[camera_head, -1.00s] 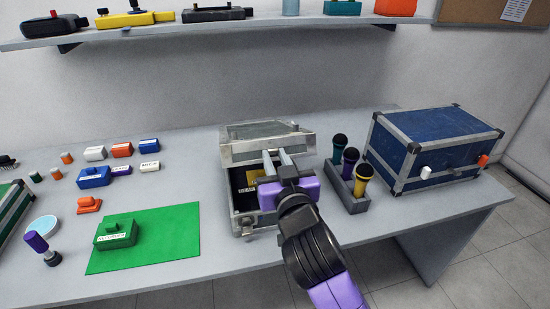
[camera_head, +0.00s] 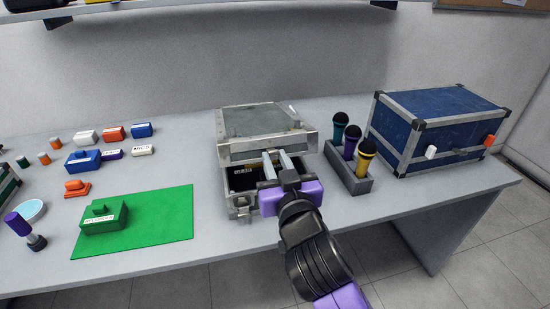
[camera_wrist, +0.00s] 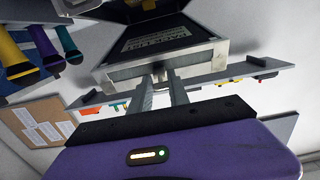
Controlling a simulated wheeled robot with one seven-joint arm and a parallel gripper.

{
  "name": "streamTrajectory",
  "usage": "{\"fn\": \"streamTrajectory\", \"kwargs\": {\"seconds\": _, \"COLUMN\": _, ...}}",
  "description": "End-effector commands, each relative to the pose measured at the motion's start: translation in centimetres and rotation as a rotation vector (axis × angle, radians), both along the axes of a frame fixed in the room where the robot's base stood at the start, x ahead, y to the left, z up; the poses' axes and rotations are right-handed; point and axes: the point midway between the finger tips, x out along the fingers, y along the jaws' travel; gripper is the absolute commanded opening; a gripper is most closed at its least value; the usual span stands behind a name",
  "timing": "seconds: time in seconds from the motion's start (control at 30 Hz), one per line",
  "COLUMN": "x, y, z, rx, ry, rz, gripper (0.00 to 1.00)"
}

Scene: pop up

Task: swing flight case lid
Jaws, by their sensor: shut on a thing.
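The small flight case stands on the grey table, its metal-edged lid (camera_head: 262,124) partly open over the dark-lined base (camera_head: 241,203). A dark gap shows at the front between lid and base. My gripper (camera_head: 277,160) is in front of the case, its two fingers shut on the lid's front edge. In the wrist view the gripper (camera_wrist: 164,78) meets the metal rim of the lid (camera_wrist: 190,62). A printed label (camera_wrist: 160,40) shows beyond the rim. My gripper hides part of the base's front right.
A holder (camera_head: 349,174) with three microphones stands close right of the case. A large blue trunk (camera_head: 430,127) is farther right. A green mat (camera_head: 165,222) with a green block (camera_head: 104,218) lies left, with several small blocks behind. A shelf hangs above.

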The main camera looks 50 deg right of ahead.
Motion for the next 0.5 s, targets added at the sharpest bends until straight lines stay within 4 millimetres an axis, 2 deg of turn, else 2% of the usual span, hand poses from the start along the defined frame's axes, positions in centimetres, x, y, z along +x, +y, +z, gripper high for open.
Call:
{"fn": "streamTrajectory", "kwargs": {"seconds": 0.03, "x": -0.1, "y": 0.1, "z": -1.0, "rx": 0.002, "ry": 0.005, "rz": 0.001, "gripper": 0.00}}
{"fn": "streamTrajectory", "kwargs": {"seconds": 0.5, "x": -1.2, "y": 0.9, "z": -4.5, "rx": 0.002, "ry": 0.002, "rz": 0.001, "gripper": 0.00}}
